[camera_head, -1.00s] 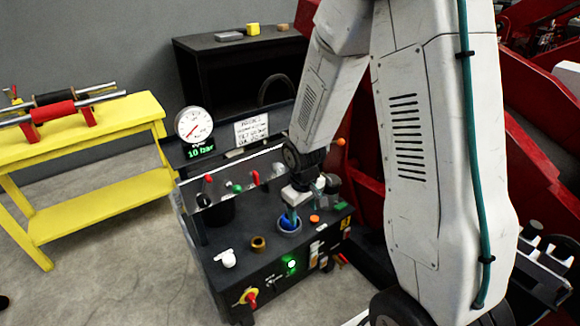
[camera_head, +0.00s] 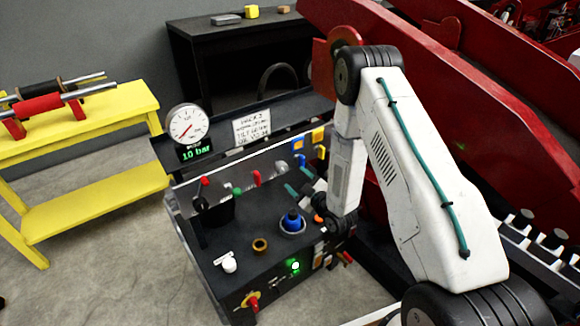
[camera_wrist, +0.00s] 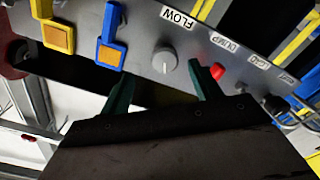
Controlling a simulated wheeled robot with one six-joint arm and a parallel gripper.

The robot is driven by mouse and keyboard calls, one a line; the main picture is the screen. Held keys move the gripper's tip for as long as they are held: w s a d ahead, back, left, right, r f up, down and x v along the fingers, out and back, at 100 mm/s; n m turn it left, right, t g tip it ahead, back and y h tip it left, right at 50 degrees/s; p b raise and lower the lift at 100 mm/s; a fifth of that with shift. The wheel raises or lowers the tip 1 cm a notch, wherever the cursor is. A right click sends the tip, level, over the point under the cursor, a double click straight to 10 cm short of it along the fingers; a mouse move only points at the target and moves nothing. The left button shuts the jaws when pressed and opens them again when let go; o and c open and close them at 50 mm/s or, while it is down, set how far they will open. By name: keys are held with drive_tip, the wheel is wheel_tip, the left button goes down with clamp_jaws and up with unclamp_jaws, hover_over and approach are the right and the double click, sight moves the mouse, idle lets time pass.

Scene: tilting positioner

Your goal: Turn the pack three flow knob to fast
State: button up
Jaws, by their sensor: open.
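In the wrist view a round grey knob (camera_wrist: 164,61) sits on the grey panel (camera_wrist: 225,70), beside a white label reading FLOW (camera_wrist: 179,17). The knob's pointer setting is too small to read. My gripper (camera_wrist: 162,72) is open and empty, with one teal finger to each side of the knob in the picture. I cannot tell whether the fingers touch it.
Blue (camera_wrist: 110,42) and yellow (camera_wrist: 56,36) levers stand left of the knob; a red knob (camera_wrist: 216,71) is close to the right finger. In the head view a blue button (camera_head: 292,222) and brass ring (camera_head: 260,245) are on the console. A gauge (camera_head: 188,125) reads 10 bar.

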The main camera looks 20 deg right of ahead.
sight(284, 170)
drive_tip(key=x, duration=0.5)
drive_tip(key=a+x, duration=0.1)
drive_tip(key=x, duration=0.2)
drive_tip(key=shift+r, duration=0.25)
